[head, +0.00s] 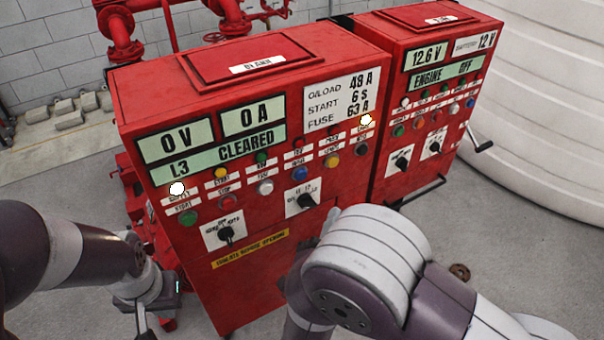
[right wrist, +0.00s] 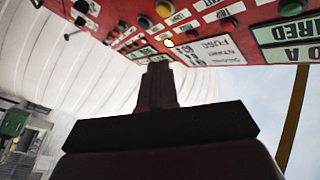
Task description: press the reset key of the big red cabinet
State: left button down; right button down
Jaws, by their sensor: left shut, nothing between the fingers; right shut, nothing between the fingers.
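The big red cabinet (head: 245,290) stands in the middle of the head view. Its panel reads 0 V, 0 A and "L3 CLEARED". Below is a row of lamps, the two end ones lit white, then a row of keys including green, red, white, a blue key (head: 300,173), a yellow key (head: 332,161) and a black key (head: 361,150). The key labels are too small to read surely. My left gripper (head: 155,305) is shut, low beside the cabinet's left. My right gripper (right wrist: 157,68) is shut and empty, its tips near the panel's lit lamp; contact cannot be told.
A second red cabinet (head: 404,180) showing "ENGINE OFF" stands close on the right, with a crank handle. A white ribbed tank (head: 545,130) is behind it. Red pipes (head: 120,30) stand at the back left. My right arm covers the big cabinet's lower right.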

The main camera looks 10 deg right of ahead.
aim_at(301, 175)
jog(key=w+a+b, duration=0.1)
jog(key=w+a, duration=0.2)
jog(key=w, duration=0.5)
jog(key=shift+w+b, duration=0.3)
jog(key=shift+b, duration=0.05)
jog(key=shift+w, duration=0.1)
dwell(1.8)
jog(key=shift+w+a, duration=0.15)
jog(key=shift+w, duration=0.1)
